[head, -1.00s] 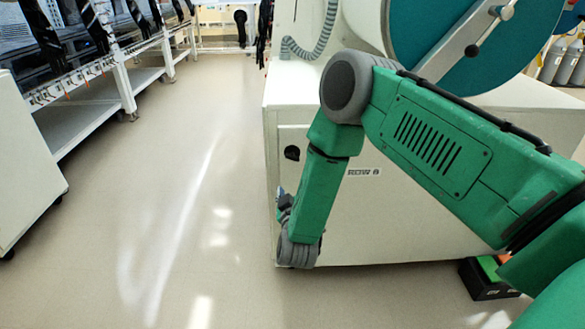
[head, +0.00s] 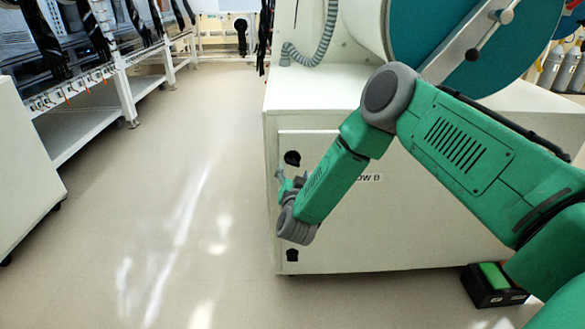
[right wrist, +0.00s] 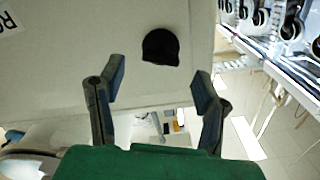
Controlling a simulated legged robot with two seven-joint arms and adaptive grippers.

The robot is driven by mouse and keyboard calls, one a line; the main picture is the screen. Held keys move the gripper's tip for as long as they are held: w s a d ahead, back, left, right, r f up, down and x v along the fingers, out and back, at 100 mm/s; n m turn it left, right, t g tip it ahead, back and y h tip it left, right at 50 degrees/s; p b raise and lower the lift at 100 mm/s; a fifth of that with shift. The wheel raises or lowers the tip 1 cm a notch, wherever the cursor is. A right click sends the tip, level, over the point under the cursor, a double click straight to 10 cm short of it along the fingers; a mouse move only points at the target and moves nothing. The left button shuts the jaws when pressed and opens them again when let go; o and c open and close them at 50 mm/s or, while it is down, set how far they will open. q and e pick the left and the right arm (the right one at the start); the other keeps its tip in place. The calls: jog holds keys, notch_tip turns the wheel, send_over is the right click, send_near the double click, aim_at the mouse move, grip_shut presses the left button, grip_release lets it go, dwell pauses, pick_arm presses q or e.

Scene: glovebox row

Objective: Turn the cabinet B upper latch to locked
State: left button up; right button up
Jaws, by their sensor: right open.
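The white cabinet (head: 400,235) has a door with a label ending in "OW B" (head: 366,178), partly covered by my right arm. Its black upper latch (head: 292,158) is near the door's upper left corner; its turn position is too small to tell. A second black latch (head: 292,255) is near the lower left. My right gripper (head: 286,184) is just below the upper latch at the door's left edge. In the right wrist view my right gripper (right wrist: 158,88) is open and empty, and a black latch (right wrist: 160,46), apparently the upper one, lies beyond its fingertips, untouched.
A teal round port (head: 430,45) and a grey hose (head: 318,45) are above the cabinet. A black and green box (head: 494,283) is on the floor at the right. The floor aisle (head: 170,190) to the left is clear; benches (head: 85,120) line its far side.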

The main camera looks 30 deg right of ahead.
aim_at(293, 165)
jog(key=b+x, duration=0.1)
jog(key=x, duration=0.4)
jog(key=shift+w, duration=0.1)
jog(key=c, duration=1.2)
